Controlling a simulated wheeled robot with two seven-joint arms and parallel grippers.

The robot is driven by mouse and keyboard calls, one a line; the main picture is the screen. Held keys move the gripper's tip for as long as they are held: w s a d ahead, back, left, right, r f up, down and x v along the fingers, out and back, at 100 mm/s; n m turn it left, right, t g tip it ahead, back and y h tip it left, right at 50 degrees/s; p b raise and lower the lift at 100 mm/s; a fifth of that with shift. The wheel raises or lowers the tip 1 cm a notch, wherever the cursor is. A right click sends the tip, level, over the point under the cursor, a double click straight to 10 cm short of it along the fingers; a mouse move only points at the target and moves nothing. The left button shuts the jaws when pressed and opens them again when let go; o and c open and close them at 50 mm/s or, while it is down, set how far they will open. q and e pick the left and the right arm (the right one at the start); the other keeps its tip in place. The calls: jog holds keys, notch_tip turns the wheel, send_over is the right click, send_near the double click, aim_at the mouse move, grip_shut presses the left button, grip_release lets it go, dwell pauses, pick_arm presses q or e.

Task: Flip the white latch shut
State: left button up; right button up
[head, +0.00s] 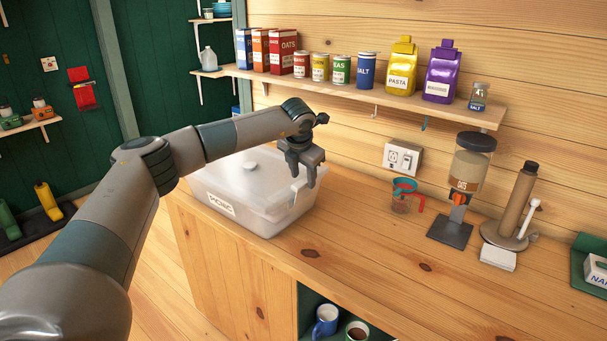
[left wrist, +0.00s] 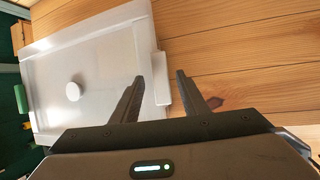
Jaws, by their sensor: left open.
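A translucent white box (head: 262,215) labelled PICNIC stands on the wooden counter, with its lid on. It also shows in the left wrist view (left wrist: 100,50). The white latch (head: 294,194) is at the box's right end, partly behind my gripper in the head view. In the left wrist view the latch (left wrist: 161,93) juts from the box's edge. My left gripper (head: 303,178) is open above that end of the box. In the left wrist view its fingertips (left wrist: 160,80) lie on either side of the latch; contact cannot be told. My right gripper is not in view.
A red measuring cup (head: 403,197), a dispenser (head: 469,165) and a brown upright holder (head: 521,200) stand to the right on the counter. A shelf (head: 350,88) with packets and tins runs above. The counter just right of the box is clear.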

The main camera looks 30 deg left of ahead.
pick_arm(q)
jog(key=shift+w+a+f, duration=0.1)
jog(key=shift+w+f, duration=0.1)
jog(key=shift+f, duration=0.35)
grip_shut()
jog(key=shift+a+f+h+b, duration=0.1)
jog(key=shift+a+h+b, duration=0.3)
jog(key=shift+a+h, duration=0.1)
jog(key=shift+w+a+n+h, duration=0.1)
jog(key=shift+a+n+h, duration=0.3)
jog(key=shift+h, duration=0.5)
jog(key=shift+a, duration=0.1)
grip_release()
jog(key=shift+r, duration=0.3)
